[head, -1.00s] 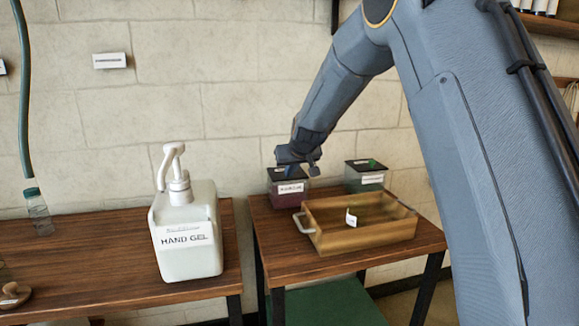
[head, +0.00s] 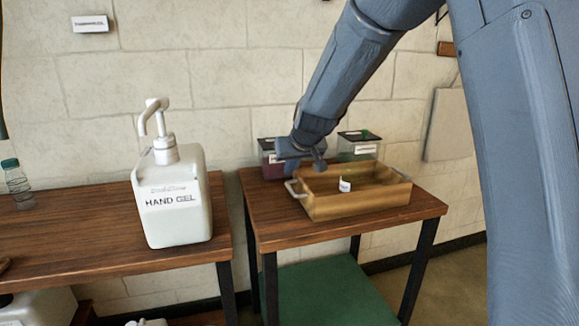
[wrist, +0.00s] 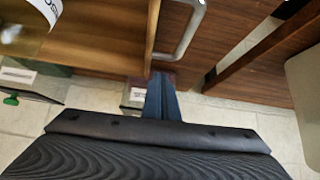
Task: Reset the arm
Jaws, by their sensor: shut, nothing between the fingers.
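My gripper (head: 318,163) is in front of the dark lidded container, above the left end of the wooden tray (head: 362,205) in the head view. In the wrist view my gripper (wrist: 160,78) has its fingers together with nothing between them, beside the tray's metal handle (wrist: 187,32). My arm reaches down from the upper right of the head view.
A white hand gel pump bottle (head: 178,205) stands on the left table (head: 90,235). The tray is on the right table (head: 290,235). A dark container (head: 267,160) and a green-topped container (head: 358,148) stand behind the tray. A small bottle (head: 18,185) is far left.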

